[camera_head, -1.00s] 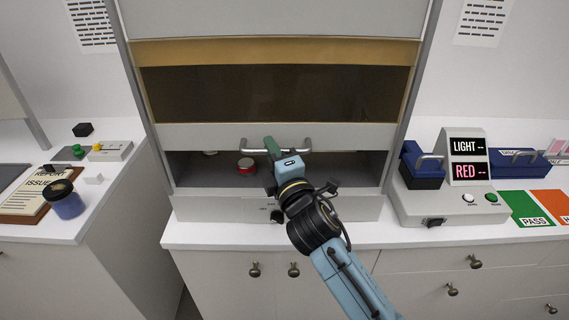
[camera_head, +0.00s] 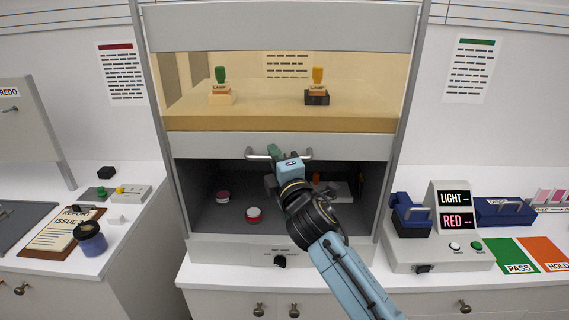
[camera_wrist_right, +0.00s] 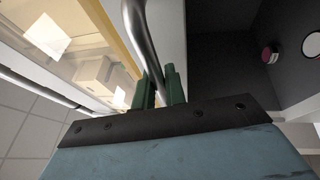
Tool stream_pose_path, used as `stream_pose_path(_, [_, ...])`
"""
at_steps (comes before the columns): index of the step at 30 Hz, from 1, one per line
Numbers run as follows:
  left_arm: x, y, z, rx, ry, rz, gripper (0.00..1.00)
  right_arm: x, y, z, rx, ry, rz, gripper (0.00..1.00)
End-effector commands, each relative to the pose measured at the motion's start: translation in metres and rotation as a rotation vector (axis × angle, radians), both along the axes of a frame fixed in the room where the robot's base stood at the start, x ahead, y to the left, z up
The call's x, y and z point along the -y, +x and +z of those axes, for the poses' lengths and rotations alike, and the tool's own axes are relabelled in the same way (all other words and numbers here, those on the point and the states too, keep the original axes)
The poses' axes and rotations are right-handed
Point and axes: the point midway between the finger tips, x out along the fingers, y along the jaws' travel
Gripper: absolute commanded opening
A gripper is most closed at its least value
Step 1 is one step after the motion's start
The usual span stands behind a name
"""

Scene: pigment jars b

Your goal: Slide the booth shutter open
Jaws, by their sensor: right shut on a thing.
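The booth shutter (camera_head: 215,146) is a pale sliding panel with an amber window and a metal bar handle (camera_head: 258,155) on its lower rail. It stands partly raised, with an open gap between the rail and the booth floor. My right gripper (camera_head: 274,153) is at the handle, its green fingers shut on the bar. In the right wrist view the handle (camera_wrist_right: 141,35) runs down between the fingers of the gripper (camera_wrist_right: 160,88). My left gripper is in neither view.
Two red jars with pale lids (camera_head: 253,215) (camera_head: 222,197) are on the dark booth floor. My right arm partly hides the booth's right side. A light-and-red display unit (camera_head: 455,208) stands at right; a clipboard (camera_head: 62,232) and dark-lidded blue jar (camera_head: 90,240) lie left.

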Motion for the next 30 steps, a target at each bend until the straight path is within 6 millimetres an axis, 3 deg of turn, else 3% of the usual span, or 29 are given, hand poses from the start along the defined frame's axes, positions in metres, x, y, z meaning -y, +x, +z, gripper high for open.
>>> stream_pose_path(8, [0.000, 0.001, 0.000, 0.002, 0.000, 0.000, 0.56, 0.000, -0.001, 0.005, 0.009, 0.006, 0.003, 0.00])
stream_pose_path(9, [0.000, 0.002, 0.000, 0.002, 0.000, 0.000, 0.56, 0.000, -0.001, 0.005, 0.010, 0.005, 0.003, 0.16])
stream_pose_path(13, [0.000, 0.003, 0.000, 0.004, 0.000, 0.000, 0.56, 0.000, -0.001, 0.004, 0.008, 0.004, 0.003, 0.33])
stream_pose_path(23, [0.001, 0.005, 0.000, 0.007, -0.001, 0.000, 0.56, 0.001, -0.002, 0.001, 0.003, 0.001, 0.000, 0.34])
stream_pose_path(30, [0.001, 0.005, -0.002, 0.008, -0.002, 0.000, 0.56, 0.011, -0.023, -0.005, 0.004, -0.001, 0.000, 0.34])
